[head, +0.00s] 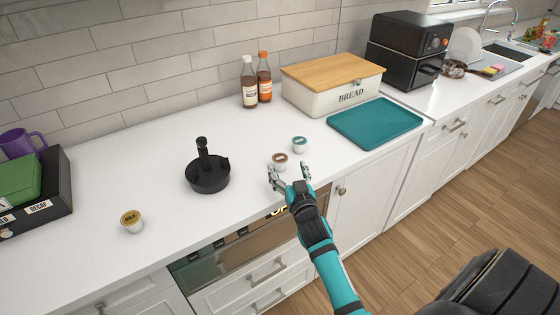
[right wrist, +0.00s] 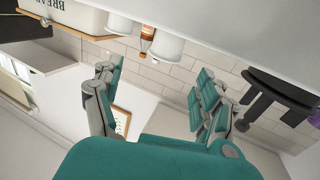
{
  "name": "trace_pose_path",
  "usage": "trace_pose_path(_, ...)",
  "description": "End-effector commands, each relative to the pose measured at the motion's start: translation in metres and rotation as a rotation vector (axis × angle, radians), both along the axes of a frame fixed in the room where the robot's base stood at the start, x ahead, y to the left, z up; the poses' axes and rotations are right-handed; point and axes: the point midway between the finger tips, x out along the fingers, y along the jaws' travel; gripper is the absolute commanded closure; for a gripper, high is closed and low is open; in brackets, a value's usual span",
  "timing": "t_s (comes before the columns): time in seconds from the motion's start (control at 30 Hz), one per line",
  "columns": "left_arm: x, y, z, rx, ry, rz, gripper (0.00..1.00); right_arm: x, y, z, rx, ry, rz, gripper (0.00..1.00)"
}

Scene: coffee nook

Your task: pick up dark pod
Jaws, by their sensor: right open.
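The dark pod, a small white capsule with a brown lid (head: 280,159), stands on the white counter near its front edge. In the right wrist view, which looks upside down, a white pod body (right wrist: 165,46) shows beyond the fingers; it seems to be this pod. My right gripper (head: 289,169) is open and empty, its fingers spread just in front of the pod on the front-edge side. It also shows open in the right wrist view (right wrist: 155,78). Touching cannot be made out. My left gripper is not in view.
A teal-lidded pod (head: 299,144) stands close behind to the right.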

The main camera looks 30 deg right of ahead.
Motion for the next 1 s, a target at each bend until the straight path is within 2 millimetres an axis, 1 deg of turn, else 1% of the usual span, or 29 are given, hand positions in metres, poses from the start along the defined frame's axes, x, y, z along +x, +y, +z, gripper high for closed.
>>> trace_pose_path(0.17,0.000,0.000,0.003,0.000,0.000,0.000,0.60,0.011,-0.002,-0.002,0.001,0.001,-0.001,0.25)
trace_pose_path(0.4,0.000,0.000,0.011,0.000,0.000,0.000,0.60,0.043,-0.009,-0.007,0.001,0.000,-0.001,0.25)
trace_pose_path(0.5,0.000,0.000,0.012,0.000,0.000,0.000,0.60,0.051,-0.012,-0.009,0.001,0.001,-0.001,0.25)
trace_pose_path(0.77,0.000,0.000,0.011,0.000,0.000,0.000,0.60,0.053,-0.012,-0.009,0.000,0.001,0.000,0.25)
trace_pose_path(0.87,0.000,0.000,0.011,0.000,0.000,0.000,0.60,0.053,-0.012,-0.009,0.000,0.001,0.000,0.36)
trace_pose_path(1.0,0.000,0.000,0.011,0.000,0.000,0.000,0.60,0.053,-0.012,-0.009,0.000,0.001,0.000,0.54)
